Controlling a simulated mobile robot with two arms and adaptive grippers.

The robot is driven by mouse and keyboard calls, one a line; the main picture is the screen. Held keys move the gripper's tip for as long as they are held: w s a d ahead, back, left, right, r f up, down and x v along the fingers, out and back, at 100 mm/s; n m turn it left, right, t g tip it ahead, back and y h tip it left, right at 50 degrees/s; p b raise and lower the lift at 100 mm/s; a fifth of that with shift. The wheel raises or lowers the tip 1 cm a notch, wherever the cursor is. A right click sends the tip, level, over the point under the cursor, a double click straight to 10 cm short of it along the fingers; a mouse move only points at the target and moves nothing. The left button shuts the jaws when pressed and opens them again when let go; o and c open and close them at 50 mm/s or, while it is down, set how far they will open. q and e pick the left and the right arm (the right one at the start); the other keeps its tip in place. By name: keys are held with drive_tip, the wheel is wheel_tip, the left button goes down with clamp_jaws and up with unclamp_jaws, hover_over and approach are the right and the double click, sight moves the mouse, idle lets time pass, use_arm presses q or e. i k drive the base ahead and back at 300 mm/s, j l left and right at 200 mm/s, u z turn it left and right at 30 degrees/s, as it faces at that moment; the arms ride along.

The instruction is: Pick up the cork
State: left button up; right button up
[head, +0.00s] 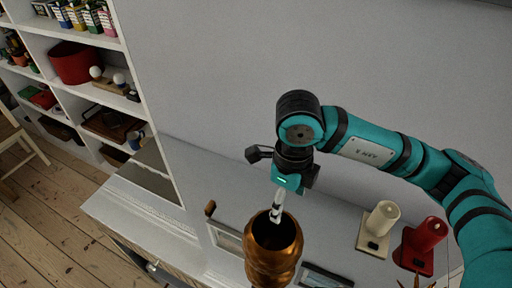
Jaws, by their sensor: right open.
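My right gripper (277,208) points down at the mouth of a shiny copper vase (268,264). Its fingers overlap the vase's far rim in the picture; I cannot tell whether they touch it. They are open, and I see nothing held between them. A small brown piece (209,209) stands left of the vase by a picture frame. It may be the cork, but it is too small to be sure. My left gripper is not in view.
Picture frames (322,277) lie near the vase. A white shelf unit (150,105) with several items is at the left. The white ledge (130,212) has clear room at left.

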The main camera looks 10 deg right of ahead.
sight(209, 208)
drive_tip(key=k, duration=1.5)
